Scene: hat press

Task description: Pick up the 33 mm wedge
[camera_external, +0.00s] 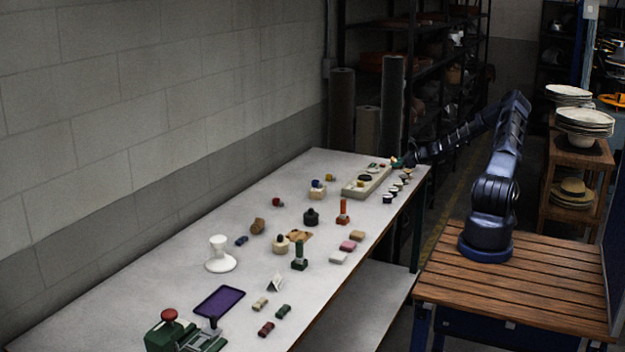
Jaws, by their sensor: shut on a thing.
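My gripper (399,162) is at the far right end of the long white table, beside a pale shallow tray (349,192). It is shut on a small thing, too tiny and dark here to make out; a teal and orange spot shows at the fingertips. I cannot tell from this view whether it is the 33 mm wedge, or whether it is clear of the surface. No size marking can be read on any piece.
Several small dark-and-white pots (390,198) stand close by along the table's right edge. An orange-handled stamp (343,212), a purple tray (219,302) and a green press (172,333) stand nearer. Shelving (432,60) rises behind. Bare tabletop lies between the groups.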

